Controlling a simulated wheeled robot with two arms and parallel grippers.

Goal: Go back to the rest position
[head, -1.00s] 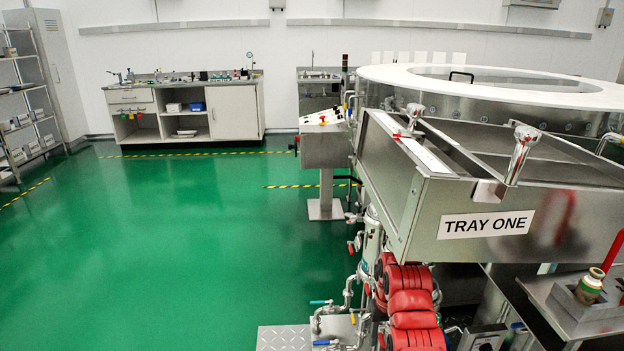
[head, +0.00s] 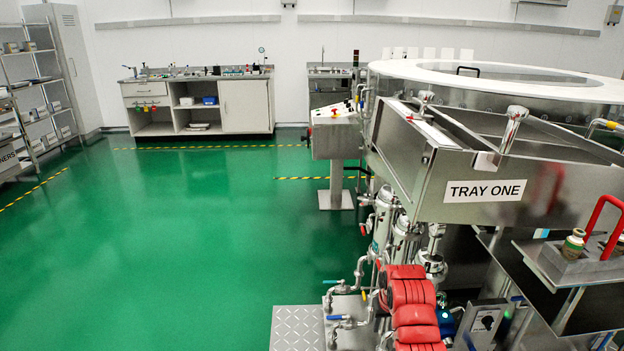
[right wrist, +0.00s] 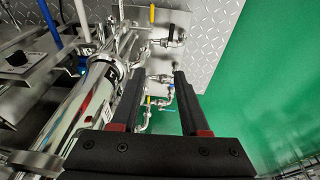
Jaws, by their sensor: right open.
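My right gripper (right wrist: 159,74) shows in the right wrist view with its two dark fingers spread apart and nothing between them. It points down over metal pipes and valves, with the tread plate (right wrist: 190,50) and green floor beyond. In the head view my red arm part shows at the bottom right of centre, below the tray, but the fingers cannot be made out there. The rotary washer (head: 540,80), with a white ring top, stands at the right. Its steel tray marked TRAY ONE (head: 432,178) juts toward me. My left gripper is not in view.
Pipework and valves (head: 345,290) stand close beside my red arm part. A steel shelf (head: 535,262) with a red handle and a small bottle (head: 573,242) is at the right. A control panel (head: 335,135) stands before the washer. The green floor (head: 190,240) at the left is clear.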

